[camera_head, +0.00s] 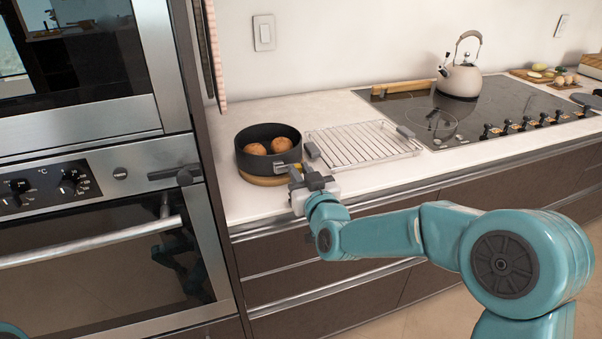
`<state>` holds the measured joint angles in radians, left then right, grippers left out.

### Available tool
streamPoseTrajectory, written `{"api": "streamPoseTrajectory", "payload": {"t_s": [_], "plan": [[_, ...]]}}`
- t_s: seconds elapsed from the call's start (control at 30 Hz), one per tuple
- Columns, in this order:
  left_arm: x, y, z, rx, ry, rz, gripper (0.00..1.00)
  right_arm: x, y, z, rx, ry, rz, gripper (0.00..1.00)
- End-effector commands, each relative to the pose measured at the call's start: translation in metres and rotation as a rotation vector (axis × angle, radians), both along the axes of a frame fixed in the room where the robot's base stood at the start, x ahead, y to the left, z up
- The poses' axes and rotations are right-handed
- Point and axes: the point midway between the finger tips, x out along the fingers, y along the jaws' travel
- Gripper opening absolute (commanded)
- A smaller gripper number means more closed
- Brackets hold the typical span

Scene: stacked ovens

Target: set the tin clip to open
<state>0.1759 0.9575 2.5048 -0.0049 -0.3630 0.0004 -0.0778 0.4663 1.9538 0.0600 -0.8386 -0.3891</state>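A dark round tin (268,134) with brown rolls inside stands on a round wooden board at the left of the counter. Its small metal clip (281,168) is on the front right of its wall; it is too small to tell whether it is open or closed. My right gripper (293,174) is at the clip's right side, close to it. Whether they touch, and whether the fingers are open or shut, I cannot tell. My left gripper is not in view; only a bit of teal arm shows at the lower left corner.
A wire rack (360,145) with grey grips lies right of the tin, close to my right gripper. Stacked ovens (90,240) stand at the left. A kettle (460,80) stands on the black cooktop (500,101). The counter front (235,208) is clear.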

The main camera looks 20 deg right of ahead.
Motion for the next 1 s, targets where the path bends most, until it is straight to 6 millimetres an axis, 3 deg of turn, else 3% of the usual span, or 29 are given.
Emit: {"api": "streamPoseTrajectory", "payload": {"t_s": [0.47, 1.0], "plan": [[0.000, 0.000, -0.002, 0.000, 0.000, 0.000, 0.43, -0.006, 0.007, -0.001, 0.001, 0.001, -0.118, 0.00], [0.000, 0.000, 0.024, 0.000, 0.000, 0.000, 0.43, -0.019, 0.032, 0.003, -0.004, 0.001, -0.602, 0.00]]}}
